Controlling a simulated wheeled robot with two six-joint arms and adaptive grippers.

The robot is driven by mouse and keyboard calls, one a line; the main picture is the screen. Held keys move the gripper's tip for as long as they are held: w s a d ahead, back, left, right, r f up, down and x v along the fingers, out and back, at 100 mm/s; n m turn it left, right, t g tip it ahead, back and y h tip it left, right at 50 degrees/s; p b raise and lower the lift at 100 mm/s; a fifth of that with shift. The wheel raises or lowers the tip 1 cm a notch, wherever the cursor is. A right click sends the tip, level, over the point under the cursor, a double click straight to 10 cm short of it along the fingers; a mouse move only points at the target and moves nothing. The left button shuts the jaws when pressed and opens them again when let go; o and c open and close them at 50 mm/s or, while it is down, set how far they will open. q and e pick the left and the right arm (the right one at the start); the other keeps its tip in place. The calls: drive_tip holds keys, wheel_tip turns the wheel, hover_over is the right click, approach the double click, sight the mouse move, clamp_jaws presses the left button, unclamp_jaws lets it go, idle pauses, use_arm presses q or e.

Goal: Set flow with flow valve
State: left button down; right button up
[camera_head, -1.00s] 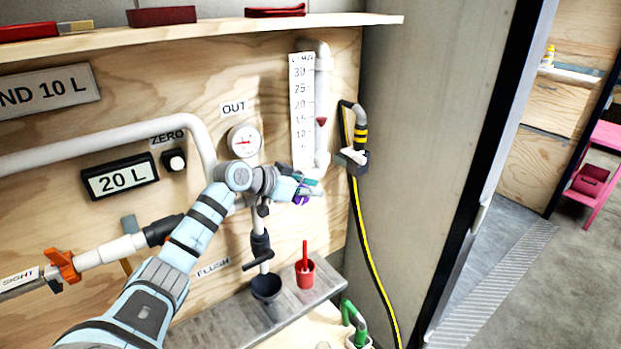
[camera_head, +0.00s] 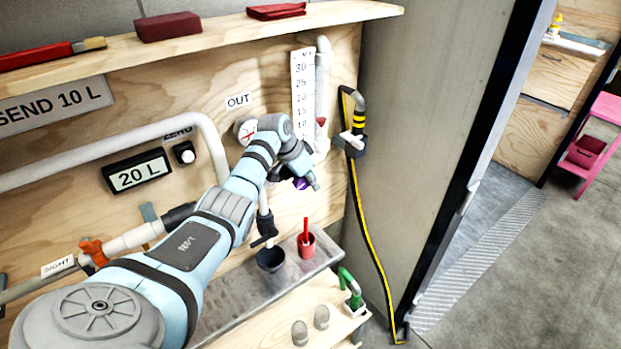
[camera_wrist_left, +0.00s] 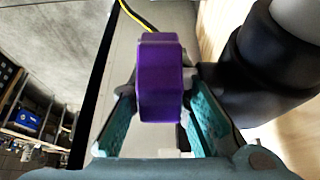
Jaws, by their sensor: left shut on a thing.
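The purple flow valve handle (camera_wrist_left: 162,78) sits between the two teal fingers of my left gripper (camera_wrist_left: 160,108) in the left wrist view. The gripper is shut on it. In the head view my left gripper (camera_head: 301,184) is in front of the board, below the flow scale, and only a bit of the purple handle (camera_head: 300,183) shows; the rest is hidden. The white flow scale (camera_head: 303,90) stands beside a clear tube with a red marker (camera_head: 321,122), roughly between 10 and 15. My right gripper is not in view.
The OUT gauge (camera_head: 243,128) is partly behind my arm. A display (camera_head: 137,175) reads 20 L. A black funnel (camera_head: 271,258) and red cup (camera_head: 306,245) stand below. A shelf (camera_head: 220,28) runs above.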

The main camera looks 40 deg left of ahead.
sight(294, 182)
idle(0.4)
use_arm(q)
drive_tip(key=c, duration=1.8)
unclamp_jaws()
drive_tip(key=shift+o, duration=0.2)
drive_tip(key=v, duration=1.2)
drive_tip(key=shift+w, duration=0.1)
